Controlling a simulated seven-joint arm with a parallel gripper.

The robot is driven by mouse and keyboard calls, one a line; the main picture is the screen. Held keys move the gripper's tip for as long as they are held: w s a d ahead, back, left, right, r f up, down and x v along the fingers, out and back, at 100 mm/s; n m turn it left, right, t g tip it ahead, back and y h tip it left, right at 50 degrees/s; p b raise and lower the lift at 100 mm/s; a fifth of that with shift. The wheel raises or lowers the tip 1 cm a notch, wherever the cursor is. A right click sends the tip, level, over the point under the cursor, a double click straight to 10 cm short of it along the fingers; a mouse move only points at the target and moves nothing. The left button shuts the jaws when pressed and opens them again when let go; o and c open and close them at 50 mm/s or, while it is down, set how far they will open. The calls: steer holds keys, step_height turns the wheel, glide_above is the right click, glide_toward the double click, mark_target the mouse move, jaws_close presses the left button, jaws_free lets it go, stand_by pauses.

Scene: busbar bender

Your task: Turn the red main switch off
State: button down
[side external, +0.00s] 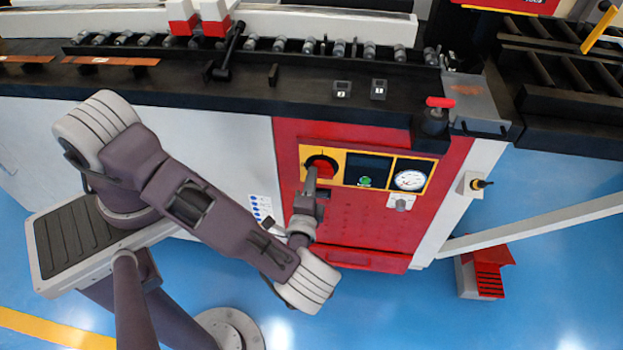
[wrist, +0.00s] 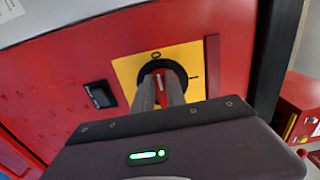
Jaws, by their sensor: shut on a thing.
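The red main switch (side external: 322,167) sits on a black round base on the yellow strip of the red cabinet front. In the wrist view, the switch's red handle (wrist: 159,84) shows between my two fingers, on a yellow plate (wrist: 130,72). The plate has an O mark above the knob and an I mark to its right. A pale line on the handle lies roughly upright between the fingers; its exact pointing is hard to tell. My gripper (side external: 311,177) is shut on the handle, and its fingers also show in the wrist view (wrist: 159,90). They hide part of the knob.
Right of the switch are a dark panel with a green button (side external: 366,181) and a round gauge (side external: 410,180). A black rocker part (wrist: 100,95) sits left of the plate in the wrist view. A red-handled lever (side external: 437,110) stands on the bench edge above.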

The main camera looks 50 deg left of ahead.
steer(key=c, duration=1.4)
jaws_free()
steer(key=shift+o, duration=0.2)
steer(key=v, duration=0.7)
step_height(320, 180, up, 24)
steer(key=s+n+g+h, duration=0.3)
steer(key=n+g, duration=0.5)
steer(key=g, duration=0.5)
steer(key=s+d+r+t+h, duration=0.1)
steer(key=s+r+t+h, duration=0.2)
steer(key=s+r+h, duration=0.2)
steer(key=s+d+r+t+h, duration=0.1)
steer(key=s+r+h, duration=0.3)
steer(key=s+r, duration=0.4)
step_height(320, 180, up, 4)
steer(key=shift+r+n+t+h, duration=0.2)
steer(key=shift+n+t+h, duration=0.2)
steer(key=shift+t, duration=0.5)
